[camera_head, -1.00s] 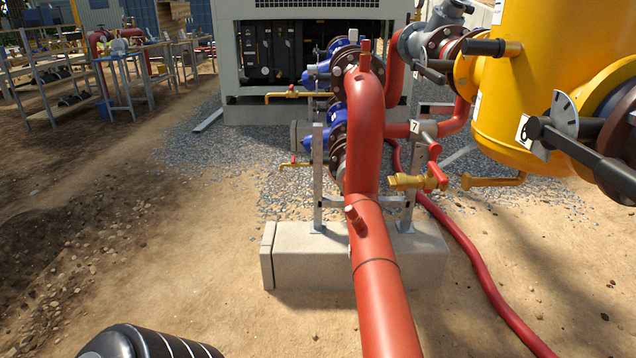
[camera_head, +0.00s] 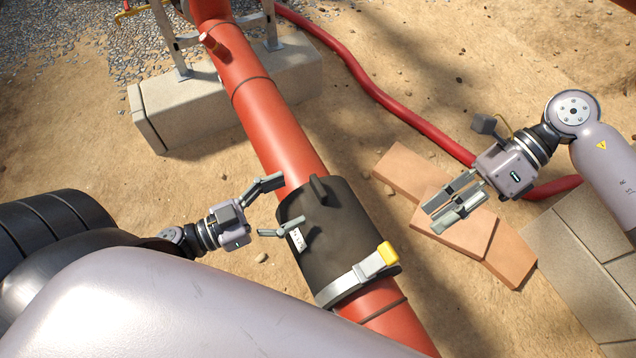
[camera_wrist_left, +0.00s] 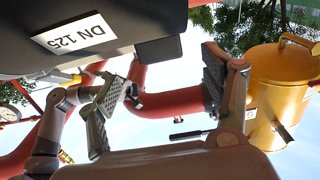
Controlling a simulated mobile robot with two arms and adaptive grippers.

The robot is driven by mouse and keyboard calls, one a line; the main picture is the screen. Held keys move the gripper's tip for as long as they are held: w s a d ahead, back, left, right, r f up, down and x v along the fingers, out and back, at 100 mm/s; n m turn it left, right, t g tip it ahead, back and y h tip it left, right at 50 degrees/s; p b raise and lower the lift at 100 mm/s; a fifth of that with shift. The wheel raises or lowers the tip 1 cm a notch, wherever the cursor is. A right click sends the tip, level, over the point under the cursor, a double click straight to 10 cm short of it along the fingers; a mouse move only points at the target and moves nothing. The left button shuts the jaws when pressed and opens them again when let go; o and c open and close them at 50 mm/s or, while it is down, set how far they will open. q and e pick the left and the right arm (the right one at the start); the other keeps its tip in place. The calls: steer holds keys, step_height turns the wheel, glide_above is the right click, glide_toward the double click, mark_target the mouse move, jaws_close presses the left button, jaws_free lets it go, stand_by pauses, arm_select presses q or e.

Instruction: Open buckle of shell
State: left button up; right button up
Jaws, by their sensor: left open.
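The black shell (camera_head: 325,247) is wrapped around the red pipe (camera_head: 275,130) in the lower middle of the head view. Its grey buckle (camera_head: 357,279) with a yellow tip lies across the lower right end of the shell. My left gripper (camera_head: 279,205) is open and empty, with its fingertips close to the shell's upper left side. I cannot tell whether they touch it. The left wrist view shows the dark shell (camera_wrist_left: 150,15) with a DN 125 label, above my open left fingers (camera_wrist_left: 165,85).
Orange-brown bricks (camera_head: 402,172) lie on the sand below my right gripper. Grey blocks (camera_head: 575,268) stand at the lower right. A concrete base (camera_head: 225,100) supports the pipe at the upper left. A red hose (camera_head: 400,113) runs across the ground. A yellow tank (camera_wrist_left: 280,85) shows in the wrist view.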

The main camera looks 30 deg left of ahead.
mark_target(394, 250)
arm_select(q)
steer(key=x, duration=0.7)
steer(key=shift+w+d, duration=0.2)
steer(key=shift+w, duration=0.05)
steer(key=c, duration=1.5)
arm_select(e)
steer(key=shift+o, duration=1)
steer(key=shift+m, duration=0.3)
steer(key=shift+s+a+f+m, duration=0.8)
steer(key=shift+s+f+m, duration=0.25)
steer(key=shift+f+m, duration=0.05)
steer(key=shift+s+a+f+m, duration=0.8)
steer(key=shift+s+f+m, duration=0.2)
steer(key=shift+f+m, duration=0.1)
steer(key=shift+s+a+f+m, duration=0.8)
steer(key=shift+s+f+m, duration=0.25)
steer(key=shift+f+m, duration=0.05)
steer(key=shift+c, duration=0.2)
jaws_close()
